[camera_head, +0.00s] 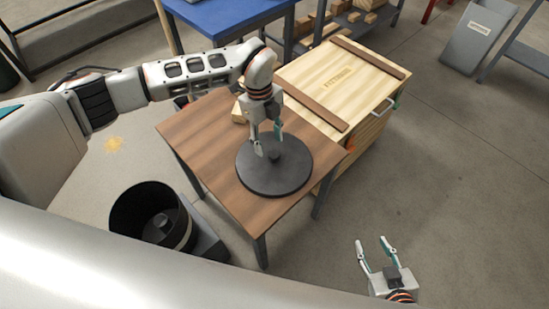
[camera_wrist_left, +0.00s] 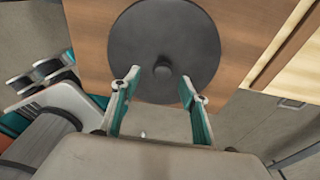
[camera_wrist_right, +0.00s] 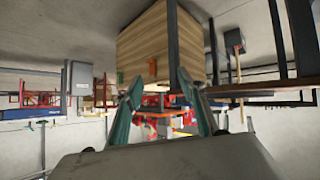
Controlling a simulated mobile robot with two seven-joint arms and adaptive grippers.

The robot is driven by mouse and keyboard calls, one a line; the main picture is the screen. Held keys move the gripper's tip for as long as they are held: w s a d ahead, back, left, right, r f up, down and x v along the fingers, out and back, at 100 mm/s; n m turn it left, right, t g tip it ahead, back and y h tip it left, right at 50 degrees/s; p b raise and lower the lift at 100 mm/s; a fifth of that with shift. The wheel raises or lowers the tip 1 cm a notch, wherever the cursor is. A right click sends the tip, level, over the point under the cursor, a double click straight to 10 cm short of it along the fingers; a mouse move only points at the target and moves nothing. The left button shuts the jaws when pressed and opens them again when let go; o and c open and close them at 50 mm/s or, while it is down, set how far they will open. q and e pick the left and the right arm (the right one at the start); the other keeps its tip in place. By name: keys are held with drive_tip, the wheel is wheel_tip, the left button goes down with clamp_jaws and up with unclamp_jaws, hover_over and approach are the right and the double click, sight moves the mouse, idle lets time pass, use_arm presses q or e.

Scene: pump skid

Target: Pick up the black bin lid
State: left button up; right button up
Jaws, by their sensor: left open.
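The black bin lid (camera_head: 262,180) lies flat on the small brown wooden table (camera_head: 205,125). It is a round disc with a knob (camera_head: 274,157) at its middle. My left gripper (camera_head: 267,148) is above the lid, pointing down, with its fingers open near the knob. In the left wrist view the lid (camera_wrist_left: 160,30) lies ahead of the open fingers, and its knob (camera_wrist_left: 162,70) shows between them, not gripped. My right gripper (camera_head: 374,248) is open and empty, away from the table over the floor at the lower right.
A black open bin (camera_head: 127,217) stands on the floor left of the table. A wooden crate marked "FITTINGS" (camera_head: 310,75) stands against the table's right side. A blue table (camera_head: 225,18) is behind.

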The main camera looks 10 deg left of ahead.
sight(274, 153)
use_arm(q)
drive_tip(key=f, duration=0.2)
drive_tip(key=d+f+b, duration=0.1)
drive_tip(key=f, duration=0.3)
drive_tip(key=shift+s+d+f, duration=0.15)
drive_tip(key=shift+d+f, duration=0.05)
drive_tip(key=shift+d, duration=0.15)
drive_tip(key=shift+r, duration=0.1)
clamp_jaws()
